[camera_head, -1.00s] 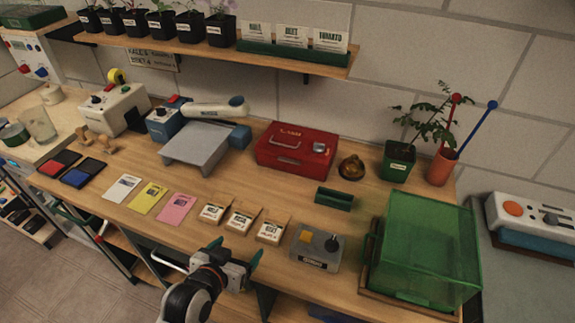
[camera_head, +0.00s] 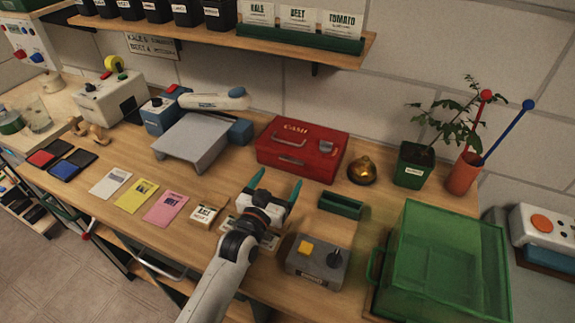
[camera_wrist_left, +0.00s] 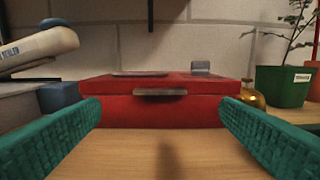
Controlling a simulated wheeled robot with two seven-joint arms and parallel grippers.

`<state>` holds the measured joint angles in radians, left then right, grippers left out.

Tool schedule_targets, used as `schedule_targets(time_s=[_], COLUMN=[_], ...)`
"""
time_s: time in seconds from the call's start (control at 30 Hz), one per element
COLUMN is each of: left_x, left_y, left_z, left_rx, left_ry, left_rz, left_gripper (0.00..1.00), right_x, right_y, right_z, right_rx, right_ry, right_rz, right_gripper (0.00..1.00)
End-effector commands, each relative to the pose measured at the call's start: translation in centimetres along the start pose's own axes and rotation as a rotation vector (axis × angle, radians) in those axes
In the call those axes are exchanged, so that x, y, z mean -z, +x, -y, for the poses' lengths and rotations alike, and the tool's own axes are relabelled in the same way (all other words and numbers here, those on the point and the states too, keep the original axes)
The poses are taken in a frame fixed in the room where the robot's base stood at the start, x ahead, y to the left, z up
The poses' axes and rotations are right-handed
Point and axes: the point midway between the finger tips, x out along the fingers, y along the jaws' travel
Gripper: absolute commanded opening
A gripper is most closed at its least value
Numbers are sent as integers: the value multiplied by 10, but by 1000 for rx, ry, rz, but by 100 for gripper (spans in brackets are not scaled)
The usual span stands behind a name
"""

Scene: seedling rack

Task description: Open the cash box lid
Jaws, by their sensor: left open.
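The red cash box (camera_head: 285,160) stands on the wooden bench against the wall, its lid shut, with a handle and a small grey latch on top. In the left wrist view the cash box (camera_wrist_left: 130,111) is straight ahead, with a metal lip (camera_wrist_left: 160,92) at the front edge of the lid. My left gripper (camera_head: 276,185) is open and empty, its green fingers pointing at the box front from a short distance. In the left wrist view its fingers (camera_wrist_left: 160,128) stand apart on either side of the box front, not touching it. My right gripper is not in view.
A brass bell (camera_head: 362,171) and a small green tray (camera_head: 340,205) are right of the box. A grey control box (camera_head: 318,263) and a green clear bin (camera_head: 440,255) stand at front right. A grey stand (camera_head: 192,143) is left. Seed packets lie under my left arm.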

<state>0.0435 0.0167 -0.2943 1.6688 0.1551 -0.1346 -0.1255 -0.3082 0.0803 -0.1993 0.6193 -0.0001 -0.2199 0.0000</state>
Motion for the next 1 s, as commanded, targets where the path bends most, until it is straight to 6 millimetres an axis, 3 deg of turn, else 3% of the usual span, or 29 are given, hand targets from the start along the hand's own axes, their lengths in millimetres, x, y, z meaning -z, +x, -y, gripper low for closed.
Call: schedule_targets(time_s=[0.1, 0.3, 0.73, 1.0], left_x=[-2, 0, 0, 0], left_y=[26, 51, 61, 61], left_z=[0, 0, 0, 0], left_rx=[0, 0, 0, 0], left_ry=[1, 0, -1, -1], left_rz=[1, -1, -1, -1], left_gripper=[85, 85, 85, 43], right_x=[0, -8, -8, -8], right_y=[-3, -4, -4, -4], right_z=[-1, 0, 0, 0], right_rx=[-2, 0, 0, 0], right_ry=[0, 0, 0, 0], right_rz=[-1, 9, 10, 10], right_gripper=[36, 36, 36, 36])
